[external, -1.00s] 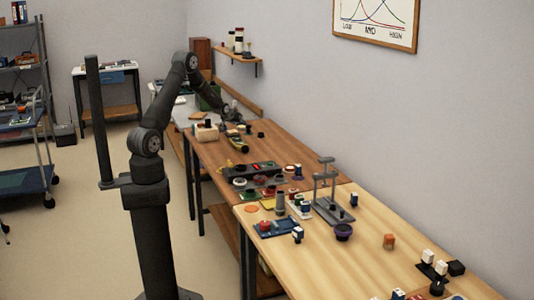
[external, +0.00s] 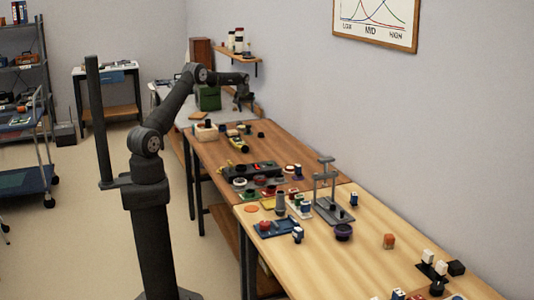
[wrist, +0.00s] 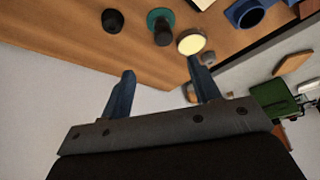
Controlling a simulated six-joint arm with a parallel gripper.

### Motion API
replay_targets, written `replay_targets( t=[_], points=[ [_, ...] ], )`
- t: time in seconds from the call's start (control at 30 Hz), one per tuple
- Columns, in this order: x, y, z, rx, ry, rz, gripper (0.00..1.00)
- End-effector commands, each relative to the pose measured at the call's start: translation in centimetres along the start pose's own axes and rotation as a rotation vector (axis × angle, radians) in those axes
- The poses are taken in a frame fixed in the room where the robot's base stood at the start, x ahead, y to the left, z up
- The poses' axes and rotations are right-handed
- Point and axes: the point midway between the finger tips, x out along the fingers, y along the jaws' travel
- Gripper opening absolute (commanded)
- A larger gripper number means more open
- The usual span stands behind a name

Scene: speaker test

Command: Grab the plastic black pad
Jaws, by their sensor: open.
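I cannot tell for certain which thing is the plastic black pad. In the wrist view, a small black round piece (wrist: 112,20) sits on the brown wooden bench, and a black knob-like piece with a green rim (wrist: 160,27) sits beside it. My gripper (wrist: 162,72) is open and empty, its two blue fingers apart. In the external view my gripper (external: 244,104) is over the far end of the benches, near the wall and below the shelf. Several dark pieces, including a long black holder (external: 250,172), lie on the middle bench, well away from it.
A pale yellow disc (wrist: 191,41) and a blue ring-shaped part (wrist: 246,12) show in the wrist view. A green box (external: 208,98) stands at the far end. A grey stand (external: 326,190) rises from the near bench (external: 300,268). The wall runs along the right.

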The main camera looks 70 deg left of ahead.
Motion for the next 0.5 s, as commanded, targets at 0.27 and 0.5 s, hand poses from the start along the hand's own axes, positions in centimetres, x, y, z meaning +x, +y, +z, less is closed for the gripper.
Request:
replay_targets(
  t=[0.27,0.5],
  points=[
    [5.7,-0.1,0.1,-0.001,-0.001,0.000,0.57],
    [8.8,-0.1,0.0,-0.001,0.000,0.000,0.57]
  ],
)
